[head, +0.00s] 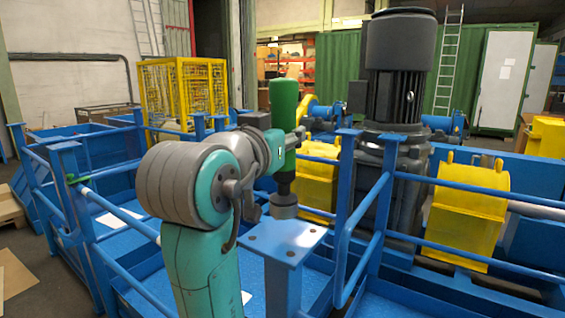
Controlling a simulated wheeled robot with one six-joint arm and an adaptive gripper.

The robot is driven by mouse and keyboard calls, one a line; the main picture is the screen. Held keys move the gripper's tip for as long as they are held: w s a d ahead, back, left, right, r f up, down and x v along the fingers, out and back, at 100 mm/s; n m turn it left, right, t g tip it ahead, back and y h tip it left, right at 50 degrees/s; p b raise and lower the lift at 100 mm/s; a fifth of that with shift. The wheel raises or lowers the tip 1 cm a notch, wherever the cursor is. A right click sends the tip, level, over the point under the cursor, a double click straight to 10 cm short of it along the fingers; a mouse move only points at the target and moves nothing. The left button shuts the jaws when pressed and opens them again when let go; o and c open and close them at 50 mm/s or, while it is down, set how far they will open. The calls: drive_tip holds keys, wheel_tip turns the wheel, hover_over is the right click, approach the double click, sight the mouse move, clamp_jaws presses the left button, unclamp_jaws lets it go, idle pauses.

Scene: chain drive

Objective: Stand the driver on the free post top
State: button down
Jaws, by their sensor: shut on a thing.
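The driver (284,104) is upright, with a green body, a dark narrower lower part and a wide grey round foot. My gripper (293,138) is shut around the middle of its green body, and my wrist hides part of its left side. The flat blue post top (285,243), with small holes in it, is below the driver. The foot overlaps the plate's back edge in the picture. I cannot tell whether it touches the plate or hangs above or behind it. The plate's front part is bare.
Blue railings (368,262) run close to the right of the post. A large dark motor (400,90) and yellow guards (465,210) stand behind. More blue railing and a post (65,146) are at the left.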

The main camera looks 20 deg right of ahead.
drive_tip(key=shift+f, duration=2.25)
drive_tip(key=c, duration=0.7)
unclamp_jaws()
drive_tip(key=shift+o, duration=0.2)
drive_tip(key=shift+r, duration=0.2)
drive_tip(key=v, duration=1.2)
drive_tip(key=shift+s+f, duration=0.1)
